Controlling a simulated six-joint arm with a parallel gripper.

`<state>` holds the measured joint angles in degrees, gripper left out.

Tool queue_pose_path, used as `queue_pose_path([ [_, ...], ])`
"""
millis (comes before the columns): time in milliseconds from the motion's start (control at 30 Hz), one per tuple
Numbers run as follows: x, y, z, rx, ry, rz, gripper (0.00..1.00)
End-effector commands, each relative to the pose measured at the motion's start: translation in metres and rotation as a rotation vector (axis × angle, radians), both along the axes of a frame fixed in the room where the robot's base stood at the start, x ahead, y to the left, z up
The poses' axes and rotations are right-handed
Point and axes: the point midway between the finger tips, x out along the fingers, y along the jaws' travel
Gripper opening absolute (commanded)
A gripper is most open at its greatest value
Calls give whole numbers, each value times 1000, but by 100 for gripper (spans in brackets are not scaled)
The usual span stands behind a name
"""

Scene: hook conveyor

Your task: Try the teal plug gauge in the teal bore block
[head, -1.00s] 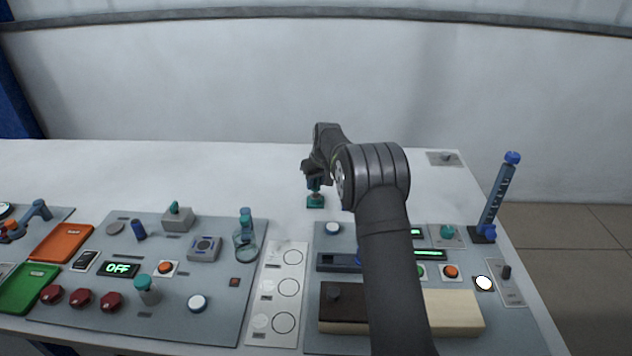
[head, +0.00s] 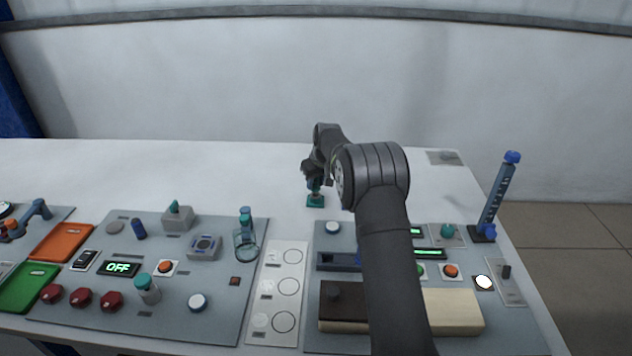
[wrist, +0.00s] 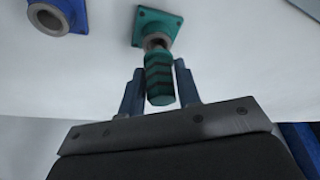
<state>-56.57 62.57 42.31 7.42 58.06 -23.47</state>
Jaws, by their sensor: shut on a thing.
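The teal bore block (wrist: 157,22) lies on the white table at the top of the wrist view, and it also shows in the head view (head: 315,201). My gripper (wrist: 158,75) is shut on the teal plug gauge (wrist: 159,80), which has dark bands on its handle. The gauge's metal end meets the grey collar of the bore block. How deep it sits in the bore cannot be told. In the head view my gripper (head: 314,180) is directly above the block.
A blue block with a grey-ringed bore (wrist: 47,18) lies to the left in the wrist view. In the head view, panels with buttons and switches fill the front, and a blue post (head: 497,195) stands at right. The white table behind the left panel is clear.

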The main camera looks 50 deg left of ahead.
Motion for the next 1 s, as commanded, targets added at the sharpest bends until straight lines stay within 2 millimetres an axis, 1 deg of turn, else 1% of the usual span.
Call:
queue_pose_path([
  [1000, 0, 0, -6, 0, 0, 0, 8],
])
